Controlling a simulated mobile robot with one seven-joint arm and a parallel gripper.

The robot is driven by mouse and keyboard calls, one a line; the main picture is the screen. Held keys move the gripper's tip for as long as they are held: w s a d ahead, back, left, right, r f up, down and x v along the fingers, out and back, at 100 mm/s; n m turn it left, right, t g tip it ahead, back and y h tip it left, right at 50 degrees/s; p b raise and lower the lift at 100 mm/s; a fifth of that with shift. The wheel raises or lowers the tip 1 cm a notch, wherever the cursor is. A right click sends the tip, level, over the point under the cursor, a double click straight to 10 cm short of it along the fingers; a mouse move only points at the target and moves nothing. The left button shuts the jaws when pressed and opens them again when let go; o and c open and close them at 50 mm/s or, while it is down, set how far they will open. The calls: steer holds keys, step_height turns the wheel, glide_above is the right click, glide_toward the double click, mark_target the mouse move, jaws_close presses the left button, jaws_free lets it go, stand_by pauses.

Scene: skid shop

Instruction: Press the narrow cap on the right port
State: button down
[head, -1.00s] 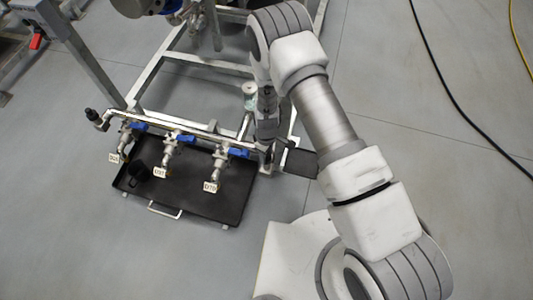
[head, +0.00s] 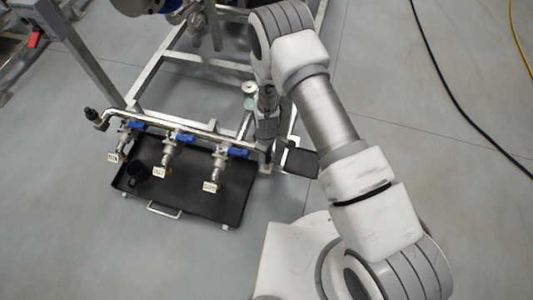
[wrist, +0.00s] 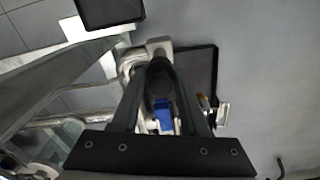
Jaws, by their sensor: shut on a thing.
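My gripper (wrist: 158,72) points away from the wrist camera, its two dark fingers closed around a dark, rounded piece (wrist: 160,88), which seems to be the narrow cap. In the head view my gripper (head: 267,142) is at the right end of the valve manifold, where the right port would be. My wrist and fingers hide the cap and that port there. I cannot tell whether the cap touches the port. In the wrist view a pale metal fitting (wrist: 160,45) shows just beyond the fingertips.
The manifold pipe (head: 195,133) carries several blue-handled valves (head: 186,138) with white tags. A black fitting (head: 91,114) is at its left end. Below lies a black tray (head: 215,207) holding a black cup (head: 140,172). A small jar (head: 249,90) stands behind. Open floor lies right.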

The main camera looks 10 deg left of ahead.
jaws_free()
stand_by(0.6)
steer(key=shift+r+p, duration=2.2)
steer(key=shift+r, duration=1.35)
steer(key=shift+c, duration=0.3)
jaws_close()
